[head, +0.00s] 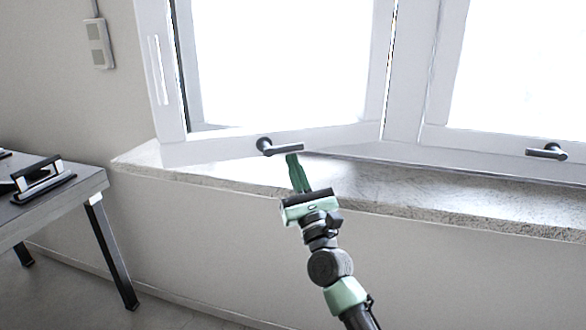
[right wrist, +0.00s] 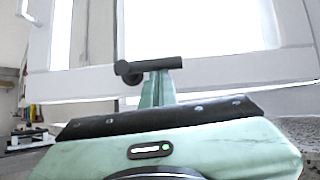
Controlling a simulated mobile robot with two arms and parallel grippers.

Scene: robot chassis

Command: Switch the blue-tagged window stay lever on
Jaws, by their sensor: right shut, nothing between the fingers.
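A dark grey window lever (head: 283,149) sits on the bottom rail of the left window sash, with its handle pointing right. It also shows in the right wrist view (right wrist: 140,67), just at my fingertips. A second similar lever (head: 547,152) is on the right sash. I see no blue tag on either lever. My right gripper (head: 292,158) is shut and empty, its green fingers reaching up to just under the left lever's handle. I cannot tell whether they touch it. My left gripper is not in view.
The left sash (head: 230,147) stands swung inward over the stone sill (head: 420,196). A grey table (head: 75,190) with a black object (head: 42,180) on it stands at the left. A switch box (head: 98,44) is on the left wall. The floor below the sill looks clear.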

